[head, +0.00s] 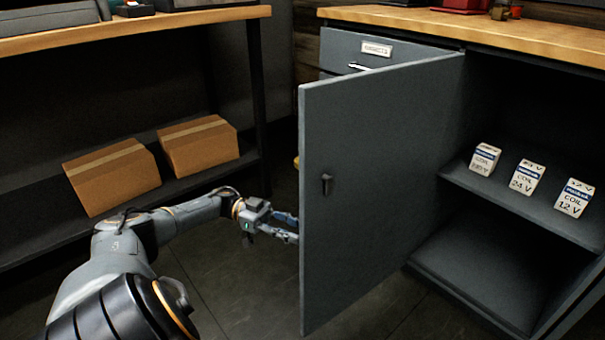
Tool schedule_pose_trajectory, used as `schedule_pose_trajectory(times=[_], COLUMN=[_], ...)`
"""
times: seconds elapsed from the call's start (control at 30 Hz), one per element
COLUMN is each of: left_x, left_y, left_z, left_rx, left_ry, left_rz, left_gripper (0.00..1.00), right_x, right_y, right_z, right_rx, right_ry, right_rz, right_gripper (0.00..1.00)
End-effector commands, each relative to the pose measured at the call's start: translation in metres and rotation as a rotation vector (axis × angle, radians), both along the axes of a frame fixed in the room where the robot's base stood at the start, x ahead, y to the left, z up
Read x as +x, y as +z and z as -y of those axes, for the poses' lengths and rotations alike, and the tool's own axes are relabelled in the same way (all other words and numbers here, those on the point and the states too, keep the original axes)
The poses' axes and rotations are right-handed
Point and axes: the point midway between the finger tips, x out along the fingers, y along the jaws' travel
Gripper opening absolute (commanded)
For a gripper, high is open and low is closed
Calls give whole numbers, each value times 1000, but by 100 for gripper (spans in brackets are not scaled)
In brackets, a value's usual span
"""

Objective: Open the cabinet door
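The grey cabinet door (385,170) stands wide open, swung out toward me from the cabinet (455,250). A small dark handle (327,185) sits on the door face near its free edge. My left gripper (296,230) is at the door's left edge, below handle height. Its two fingers show apart, but the tips reach the door edge and may be partly hidden behind it. I cannot tell whether they touch the door. My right gripper is not in view.
Inside the cabinet, three small coil boxes (528,178) stand on a shelf (520,205). A labelled drawer (345,50) is behind the door, under a wooden worktop (480,28). Two cardboard boxes (198,145) lie on a low shelf at left. Open floor (235,280) lies between.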

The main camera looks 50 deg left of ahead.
Motion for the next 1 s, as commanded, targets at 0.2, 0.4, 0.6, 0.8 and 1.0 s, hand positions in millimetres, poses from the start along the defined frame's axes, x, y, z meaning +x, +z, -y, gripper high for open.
schedule_pose_trajectory(times=[0.2,0.4,0.6,0.8,1.0], left_x=[-11,-17,-19,-18,-18], left_y=[0,-1,0,0,0], left_z=[-32,-44,-46,-46,-46], left_rx=[3,2,1,1,1], left_ry=[3,1,-1,-1,-1], left_rz=[1,-1,0,0,0], left_gripper=[33,33,33,33,33], right_x=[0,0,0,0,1], right_y=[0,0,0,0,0], right_z=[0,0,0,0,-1], right_rx=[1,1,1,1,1], right_ry=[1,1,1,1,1], right_rz=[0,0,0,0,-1], right_gripper=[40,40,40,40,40])
